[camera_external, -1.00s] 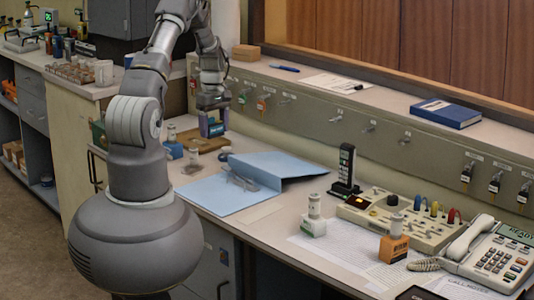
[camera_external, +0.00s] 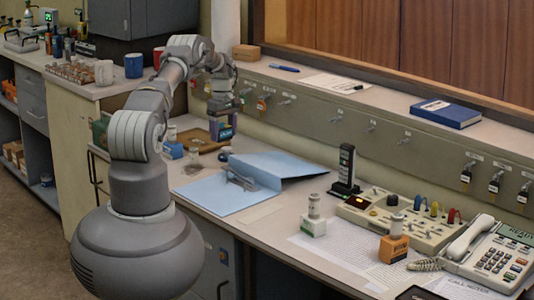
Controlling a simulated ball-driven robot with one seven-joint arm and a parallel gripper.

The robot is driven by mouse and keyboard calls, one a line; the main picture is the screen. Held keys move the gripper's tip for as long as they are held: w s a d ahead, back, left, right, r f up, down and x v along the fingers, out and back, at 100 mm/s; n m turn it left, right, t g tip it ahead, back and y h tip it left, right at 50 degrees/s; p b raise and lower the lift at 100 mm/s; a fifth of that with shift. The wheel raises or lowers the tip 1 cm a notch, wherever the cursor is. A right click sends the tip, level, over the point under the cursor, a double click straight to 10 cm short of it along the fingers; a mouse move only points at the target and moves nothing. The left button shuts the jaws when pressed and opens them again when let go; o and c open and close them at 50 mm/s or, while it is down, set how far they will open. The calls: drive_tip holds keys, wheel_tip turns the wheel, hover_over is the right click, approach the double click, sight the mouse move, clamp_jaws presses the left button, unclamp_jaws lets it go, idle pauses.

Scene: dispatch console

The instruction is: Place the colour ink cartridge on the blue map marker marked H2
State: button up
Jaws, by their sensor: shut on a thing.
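My gripper (camera_external: 224,112) is shut on the colour ink cartridge (camera_external: 222,129), a small dark blue-purple block with a coloured label. It holds the cartridge upright above the back left of the desk, near the wall panel. A blue map marker (camera_external: 173,151) with a pale knob stands on the desk to the left of the cartridge, beside the brown board. Its lettering is too small to read. A white-and-green marker (camera_external: 313,223) and an orange marker (camera_external: 393,248) stand on the printed sheet farther right.
A brown board (camera_external: 205,142) lies below the gripper. A blue folder (camera_external: 230,188) with a clip lies in mid-desk. A black handset (camera_external: 345,170), a switch box (camera_external: 410,222) and a telephone (camera_external: 485,250) fill the right side.

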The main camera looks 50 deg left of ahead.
sight(226, 148)
drive_tip(key=shift+w+a+f+b, duration=0.1)
drive_tip(key=shift+w+a+b, duration=0.25)
drive_tip(key=shift+w, duration=0.3)
drive_tip(key=shift+w+a+b, duration=0.15)
drive_tip(key=shift+w+a, duration=0.3)
drive_tip(key=shift+w, duration=0.15)
drive_tip(key=shift+f+b, duration=0.9)
drive_tip(key=shift+f, duration=0.8)
drive_tip(key=shift+f, duration=0.2)
drive_tip(key=o, duration=1)
drive_tip(key=shift+o, duration=0.2)
drive_tip(key=shift+r, duration=0.1)
